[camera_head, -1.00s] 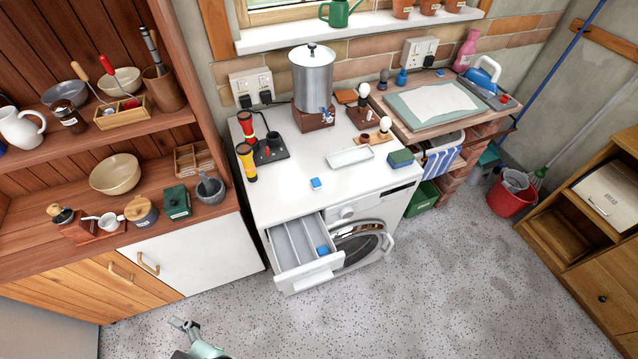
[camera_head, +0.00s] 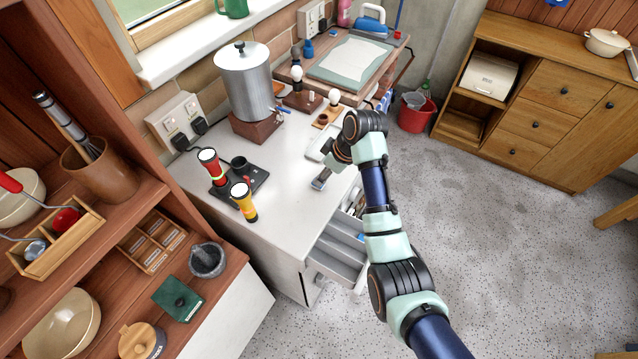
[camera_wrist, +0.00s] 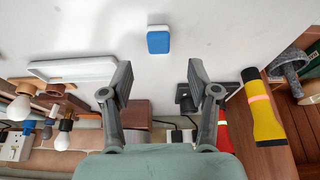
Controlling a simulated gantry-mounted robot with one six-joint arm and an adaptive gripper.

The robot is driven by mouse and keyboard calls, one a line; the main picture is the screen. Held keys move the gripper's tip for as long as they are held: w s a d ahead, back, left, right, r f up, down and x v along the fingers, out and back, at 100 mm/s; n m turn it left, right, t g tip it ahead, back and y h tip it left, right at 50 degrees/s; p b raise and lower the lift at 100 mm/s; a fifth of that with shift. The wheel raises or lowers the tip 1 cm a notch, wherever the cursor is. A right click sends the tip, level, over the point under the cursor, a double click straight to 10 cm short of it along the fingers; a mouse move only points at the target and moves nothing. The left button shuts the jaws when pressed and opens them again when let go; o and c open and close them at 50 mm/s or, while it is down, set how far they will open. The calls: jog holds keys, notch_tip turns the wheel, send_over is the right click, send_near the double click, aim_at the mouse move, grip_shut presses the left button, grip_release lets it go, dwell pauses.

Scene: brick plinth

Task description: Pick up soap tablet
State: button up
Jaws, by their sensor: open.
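A small blue block with a white edge (camera_wrist: 158,40), which looks like the soap tablet, lies on the white worktop (camera_head: 280,205) in the wrist view. My gripper (camera_wrist: 160,78) is open and empty, its two fingers apart. The block shows beyond the fingertips, roughly in line with the gap between them, and is not between the fingers. In the head view my gripper (camera_head: 320,183) hangs low over the worktop, and the block there is hidden by it. Another blue item (camera_head: 361,237) shows in the open drawer (camera_head: 338,252) below.
A metal urn (camera_head: 243,85) stands behind. The worktop around the block is clear.

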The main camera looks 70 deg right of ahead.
jog(key=x, duration=0.6)
jog(key=shift+s+d+f, duration=0.1)
jog(key=c, duration=1.1)
